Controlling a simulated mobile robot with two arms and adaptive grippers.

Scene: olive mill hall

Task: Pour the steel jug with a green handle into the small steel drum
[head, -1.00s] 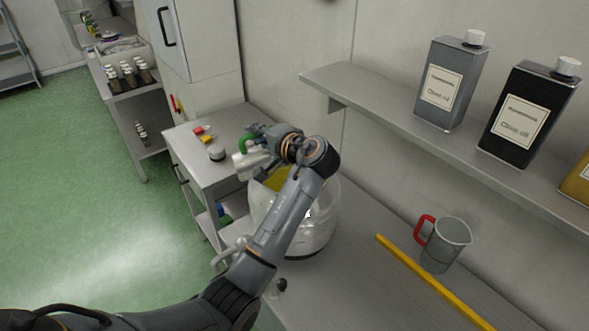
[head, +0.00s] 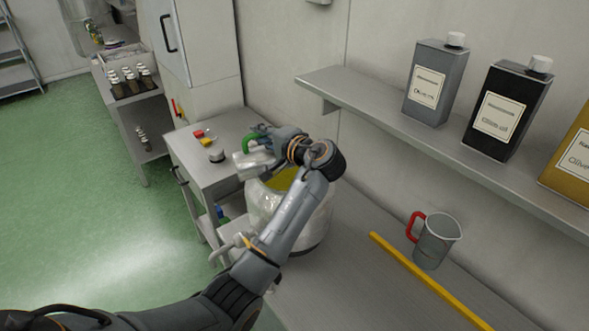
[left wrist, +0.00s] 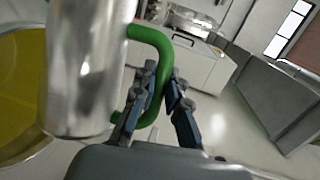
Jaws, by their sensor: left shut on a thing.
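The steel jug (head: 252,165) hangs in my left gripper (head: 267,137) above the far left rim of the small steel drum (head: 318,224). The gripper is shut on the jug's green handle; the jug (left wrist: 88,70) and handle fill the left and middle of the left wrist view, between the blue-grey fingers (left wrist: 158,95). The drum is open and holds yellow-green liquid, which also shows behind the jug in the left wrist view. I see no stream from the jug, and its exact tilt is hard to tell. My forearm hides part of the drum. My right gripper is out of view.
A jug with a red handle (head: 436,242) stands on the bench, beside a yellow bar (head: 428,280). Tins (head: 436,84) stand on the wall shelf (head: 400,125) above. A side table (head: 218,175) with small items is behind the drum.

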